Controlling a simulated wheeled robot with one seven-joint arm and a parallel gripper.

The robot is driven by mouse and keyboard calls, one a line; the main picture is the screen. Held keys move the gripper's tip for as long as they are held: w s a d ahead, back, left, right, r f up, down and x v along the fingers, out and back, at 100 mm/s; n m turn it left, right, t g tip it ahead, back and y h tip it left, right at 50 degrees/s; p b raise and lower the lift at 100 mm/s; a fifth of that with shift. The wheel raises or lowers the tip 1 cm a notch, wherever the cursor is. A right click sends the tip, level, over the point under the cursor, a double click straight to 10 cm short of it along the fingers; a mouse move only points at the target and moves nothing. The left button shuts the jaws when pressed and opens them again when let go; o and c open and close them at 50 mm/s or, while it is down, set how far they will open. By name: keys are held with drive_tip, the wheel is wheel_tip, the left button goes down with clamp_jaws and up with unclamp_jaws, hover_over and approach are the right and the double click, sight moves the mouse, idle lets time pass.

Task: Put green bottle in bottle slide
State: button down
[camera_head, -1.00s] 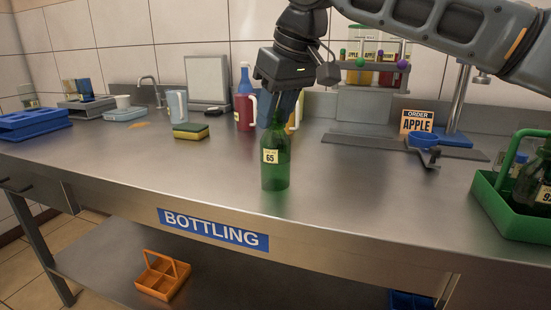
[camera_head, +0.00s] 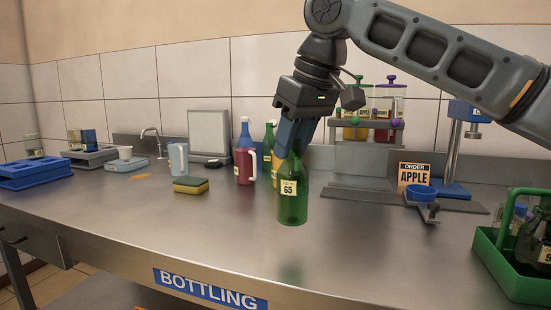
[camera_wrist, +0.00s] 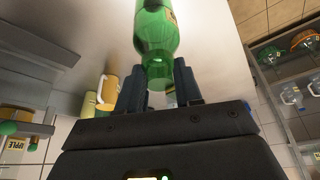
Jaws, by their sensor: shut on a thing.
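The green bottle (camera_head: 293,200), with a pale label reading 65, hangs upright from my gripper (camera_head: 296,140). My gripper is shut on its upper part, and the neck is largely hidden by the fingers. Its base seems a little above the steel table, with a faint reflection below. In the wrist view the bottle (camera_wrist: 156,35) stands out beyond the two fingers (camera_wrist: 158,88). No part is clearly marked as the bottle slide; a grey base plate with a blue ring holder (camera_head: 421,193) lies to the right and may be it.
A green carrier (camera_head: 500,262) with bottles stands at the right edge. A press stand (camera_head: 455,150), an ORDER APPLE sign (camera_head: 414,174) and dispensers (camera_head: 388,110) are behind. A red jug (camera_head: 243,167), another green bottle (camera_head: 269,145) and a sponge (camera_head: 190,185) stand left. The table's front middle is clear.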

drive_tip(key=s+d+r+p, duration=0.2)
drive_tip(key=d+r+p, duration=0.5)
drive_tip(key=r, duration=0.4)
drive_tip(key=shift+s+d+p, duration=0.35)
drive_tip(key=shift+s+d, duration=0.05)
drive_tip(key=shift+s, duration=0.1)
idle(0.3)
